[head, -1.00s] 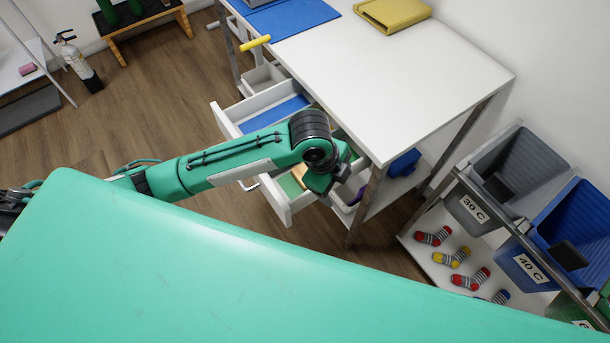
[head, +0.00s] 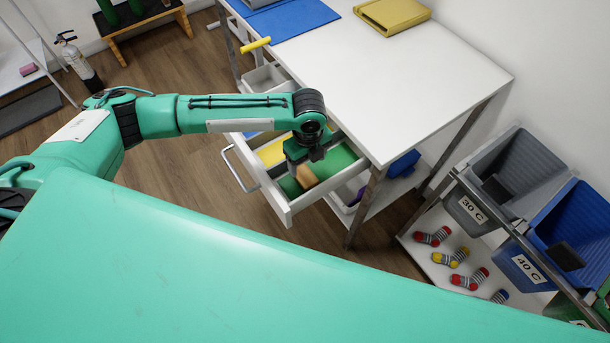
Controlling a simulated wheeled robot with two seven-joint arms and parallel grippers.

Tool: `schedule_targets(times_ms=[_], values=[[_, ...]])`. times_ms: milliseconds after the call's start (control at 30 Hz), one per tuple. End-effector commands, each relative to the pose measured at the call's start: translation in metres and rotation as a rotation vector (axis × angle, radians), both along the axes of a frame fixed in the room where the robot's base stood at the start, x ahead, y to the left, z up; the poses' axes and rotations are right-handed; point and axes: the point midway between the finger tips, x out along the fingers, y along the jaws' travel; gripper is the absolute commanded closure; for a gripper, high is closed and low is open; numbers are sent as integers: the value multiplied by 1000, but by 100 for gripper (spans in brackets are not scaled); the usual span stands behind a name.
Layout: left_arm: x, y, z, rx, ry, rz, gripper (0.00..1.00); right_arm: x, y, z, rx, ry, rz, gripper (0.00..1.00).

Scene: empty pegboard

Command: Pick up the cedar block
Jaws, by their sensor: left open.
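The cedar block (head: 306,176) is a small tan block in the open white drawer (head: 272,193), lying on the drawer's green section. It shows in the head view just below my left gripper, which hides part of it. My left gripper (head: 305,161) is open and points down over the drawer, with its dark fingers close above the block. I cannot tell whether the fingers are beside the block or still above it. My right gripper is not in view.
The drawer has yellow (head: 271,152) and blue sections beside the green one. The white tabletop (head: 400,85) stands right behind my gripper, with a blue mat (head: 290,18) and yellow folder (head: 393,13). A rack of bins (head: 520,175) is at right.

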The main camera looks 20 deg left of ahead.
Motion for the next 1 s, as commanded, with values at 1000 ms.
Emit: schedule_targets(times_ms=[1000], values=[[0,4,-77,-1,-1,0,47,0,-6,22,-6,0,2,64]])
